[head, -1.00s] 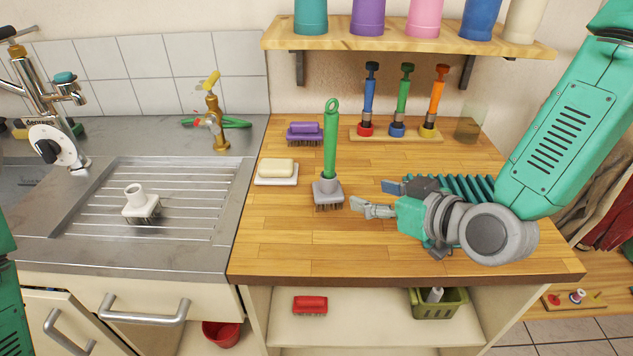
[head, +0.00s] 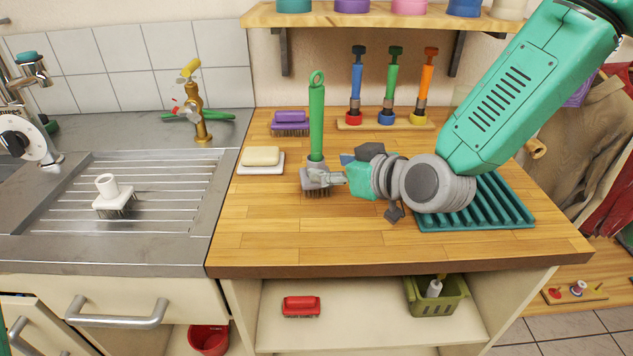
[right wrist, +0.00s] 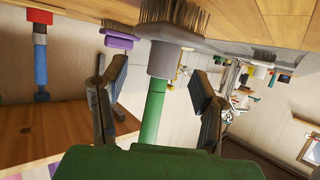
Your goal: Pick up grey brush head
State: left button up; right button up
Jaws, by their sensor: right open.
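The grey brush head (head: 311,183) stands bristles down on the wooden worktop, with a green handle (head: 317,120) upright in its socket. My right gripper (head: 335,178) is low over the worktop, reaching the brush head from its right side. In the right wrist view, which is upside down, the grey brush head (right wrist: 172,43) and green handle (right wrist: 152,112) lie between the two spread fingers of my right gripper (right wrist: 158,85), with gaps on both sides. It holds nothing. My left gripper is not in view.
A purple brush (head: 290,122) and soap on a white dish (head: 260,169) are behind and left. Coloured handles in a rack (head: 386,120) stand at the back. A teal ribbed mat (head: 500,212) lies under my right arm. The front worktop is clear.

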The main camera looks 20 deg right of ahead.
aim_at(323, 165)
jog(key=x, duration=0.4)
jog(key=shift+w+a+r, duration=0.1)
jog(key=shift+w+a, duration=0.15)
jog(key=shift+a, duration=0.05)
jog(key=shift+w+a, duration=0.2)
jog(key=shift+w, duration=0.1)
jog(key=shift+c, duration=0.8)
jog(key=shift+d, duration=0.15)
grip_shut()
